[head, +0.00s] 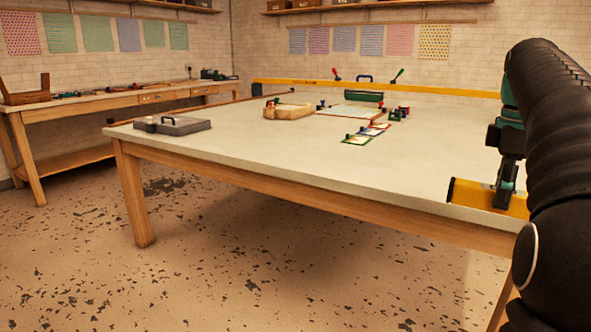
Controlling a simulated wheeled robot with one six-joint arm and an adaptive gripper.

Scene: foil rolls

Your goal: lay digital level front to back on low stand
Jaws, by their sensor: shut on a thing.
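A yellow bar that looks like the digital level (474,195) shows at the right, over the near right part of the table. My gripper (505,188) comes down from above and is shut on it. Its left end is in view with a dark end face; its right end is hidden behind my dark arm. I cannot tell whether the level touches the tabletop. I cannot pick out the low stand for certain; it may be hidden behind my arm.
The table (290,158) is clear across its near middle. A grey case (173,125) lies at its left corner. A wooden piece (288,111), a green roll (364,97) and small coloured cards (367,133) lie farther back. A long yellow strip (380,90) runs along the back.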

